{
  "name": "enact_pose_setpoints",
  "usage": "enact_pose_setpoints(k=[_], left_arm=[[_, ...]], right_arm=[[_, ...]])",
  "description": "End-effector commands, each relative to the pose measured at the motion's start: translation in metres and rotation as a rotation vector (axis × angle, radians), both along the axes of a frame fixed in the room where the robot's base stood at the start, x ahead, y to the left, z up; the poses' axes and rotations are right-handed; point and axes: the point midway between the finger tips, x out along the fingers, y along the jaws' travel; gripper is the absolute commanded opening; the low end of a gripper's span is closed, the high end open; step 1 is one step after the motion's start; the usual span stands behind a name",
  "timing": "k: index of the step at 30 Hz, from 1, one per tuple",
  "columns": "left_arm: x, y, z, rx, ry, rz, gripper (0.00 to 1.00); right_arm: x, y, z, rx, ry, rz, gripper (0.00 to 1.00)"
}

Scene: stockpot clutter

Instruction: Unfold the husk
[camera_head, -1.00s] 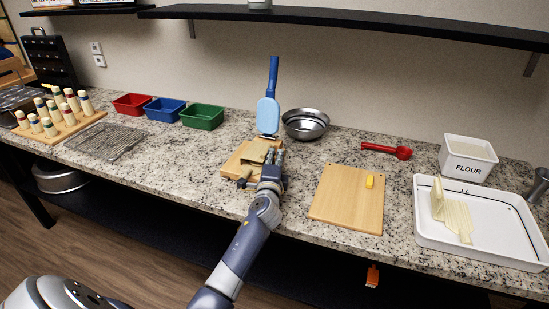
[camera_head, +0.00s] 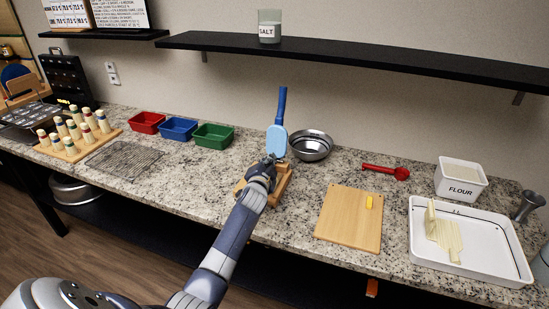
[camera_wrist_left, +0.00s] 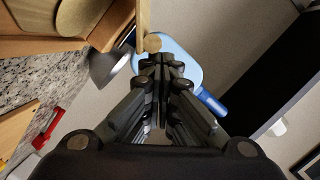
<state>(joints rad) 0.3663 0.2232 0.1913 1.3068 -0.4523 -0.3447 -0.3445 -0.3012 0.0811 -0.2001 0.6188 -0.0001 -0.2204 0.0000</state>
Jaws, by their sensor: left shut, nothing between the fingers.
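A pale, yellowish husk (camera_head: 445,238) lies in the white tray (camera_head: 440,261) at the right of the head view, with one part standing up at its left side. My left gripper (camera_head: 270,162) is far from it, at a wooden stand (camera_head: 282,186) in the middle of the counter. In the left wrist view the left gripper (camera_wrist_left: 161,64) is shut and empty. Its fingertips appear in front of a light blue plate with a dark blue handle (camera_wrist_left: 209,101); I cannot tell whether they touch it. The arm hides part of the stand. My right gripper is not in view.
A wooden board (camera_head: 345,225) with a yellow piece (camera_head: 369,202) lies between the stand and the tray. A metal bowl (camera_head: 311,146), red scoop (camera_head: 386,171) and flour bin (camera_head: 461,179) stand behind. Red, blue and green bins (camera_head: 213,136) are to the left.

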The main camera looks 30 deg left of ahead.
Motion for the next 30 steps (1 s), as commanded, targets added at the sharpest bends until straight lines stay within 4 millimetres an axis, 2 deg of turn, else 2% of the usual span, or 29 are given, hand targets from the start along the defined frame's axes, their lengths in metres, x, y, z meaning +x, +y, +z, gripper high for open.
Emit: enact_pose_setpoints(k=[1,9,18,30], left_arm=[[-0.002,0.007,0.009,-0.041,-0.007,0.003,0.0],[-0.009,0.034,0.014,-0.277,-0.064,0.002,0.0],[-0.014,0.056,0.011,-0.472,-0.11,0.003,0.0],[-0.017,0.068,0.01,-0.467,-0.11,0.002,0.0]], right_arm=[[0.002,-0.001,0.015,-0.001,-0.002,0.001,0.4],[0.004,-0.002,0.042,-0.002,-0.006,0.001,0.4],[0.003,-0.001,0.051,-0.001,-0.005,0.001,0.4],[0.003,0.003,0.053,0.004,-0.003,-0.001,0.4]])
